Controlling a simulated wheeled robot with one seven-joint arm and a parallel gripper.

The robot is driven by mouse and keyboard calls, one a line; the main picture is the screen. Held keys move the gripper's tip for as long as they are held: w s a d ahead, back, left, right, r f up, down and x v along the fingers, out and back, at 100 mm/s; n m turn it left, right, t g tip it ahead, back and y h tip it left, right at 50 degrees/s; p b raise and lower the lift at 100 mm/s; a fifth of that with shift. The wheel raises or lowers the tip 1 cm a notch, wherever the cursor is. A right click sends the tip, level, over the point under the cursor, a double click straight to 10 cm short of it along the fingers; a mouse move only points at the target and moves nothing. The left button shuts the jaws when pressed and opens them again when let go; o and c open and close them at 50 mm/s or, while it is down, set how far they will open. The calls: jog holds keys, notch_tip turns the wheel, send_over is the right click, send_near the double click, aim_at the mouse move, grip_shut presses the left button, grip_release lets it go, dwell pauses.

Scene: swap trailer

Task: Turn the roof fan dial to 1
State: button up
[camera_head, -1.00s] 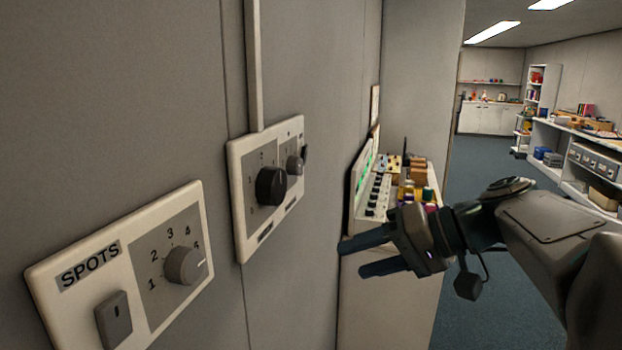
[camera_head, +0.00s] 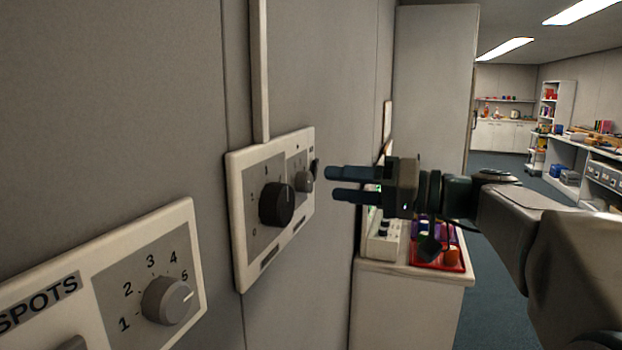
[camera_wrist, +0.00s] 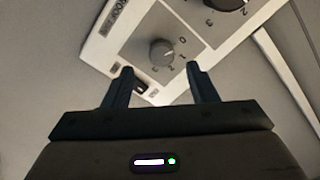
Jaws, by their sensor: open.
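The roof fan dial (camera_head: 304,181) is the small grey knob on the far part of the white two-dial wall panel (camera_head: 239,225). In the wrist view the dial (camera_wrist: 162,52) shows between and beyond my fingertips, with small digits around it and a partly readable label nearby. Its pointer is too small to read surely. My gripper (camera_head: 332,184) is open and empty, its fingers pointing at the panel, a short way off the dial. It also shows in the wrist view (camera_wrist: 160,69), with no finger touching the dial.
A larger black dial (camera_head: 277,204) sits beside the grey one on the same panel. A dark switch (camera_wrist: 140,86) lies close to my left finger in the wrist view. The SPOTS panel (camera_head: 75,277) is nearer on the left. A red tray (camera_head: 440,267) stands on a cabinet below my gripper.

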aim_at(311, 182)
jog(key=shift+x, duration=2.25)
jog(key=shift+c, duration=0.2)
